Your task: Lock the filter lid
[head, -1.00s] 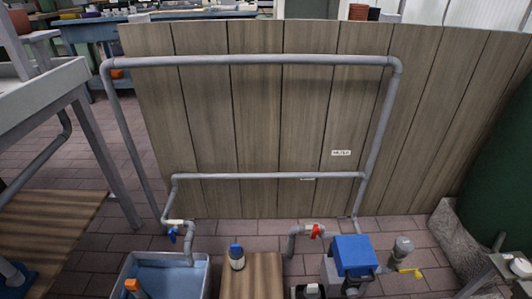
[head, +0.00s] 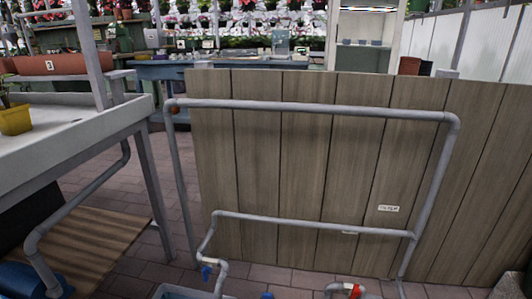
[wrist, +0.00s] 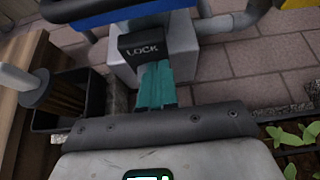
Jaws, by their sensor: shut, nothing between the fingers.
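In the wrist view, the filter's blue lid (wrist: 125,14) shows at the top edge, cut off by the frame. A black latch marked "LOCK" (wrist: 143,48) hangs below the lid in front of the pale grey filter body (wrist: 184,45). My gripper (wrist: 156,68) shows teal fingers, shut and empty, with their tips just below the latch. I cannot tell whether the tips touch it. The filter and my gripper are outside the head view.
In the wrist view, a dark open box (wrist: 82,105) stands at left and green seedlings (wrist: 300,140) at lower right.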

